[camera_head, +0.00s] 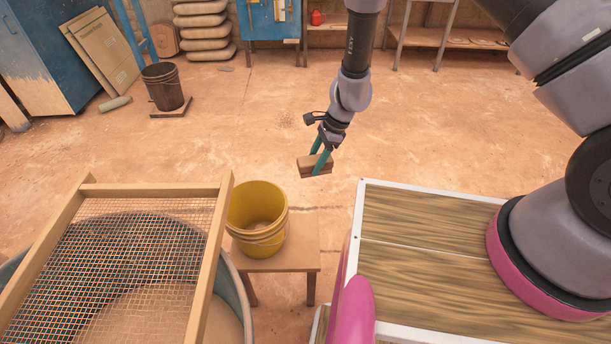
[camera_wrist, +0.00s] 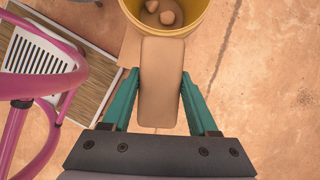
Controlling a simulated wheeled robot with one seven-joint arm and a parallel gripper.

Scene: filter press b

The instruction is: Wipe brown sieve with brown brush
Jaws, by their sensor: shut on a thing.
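The brown sieve (camera_head: 130,240), a wooden frame with wire mesh, lies over a round grey tub (camera_head: 240,310) at the lower left of the head view. My gripper (camera_head: 321,163) is shut on the brown brush (camera_head: 313,167), held in the air to the right of the sieve and apart from it. In the wrist view the brush (camera_wrist: 161,85) shows as a brown block between the two teal fingers of my gripper (camera_wrist: 162,95). Its bristles cannot be made out.
A yellow bucket (camera_head: 257,215) stands on a small wooden stool (camera_head: 298,255) between the sieve and my base. In the wrist view the bucket (camera_wrist: 190,22) holds a few rounded lumps. A dark bucket (camera_head: 163,88) stands farther back. The floor behind is mostly clear.

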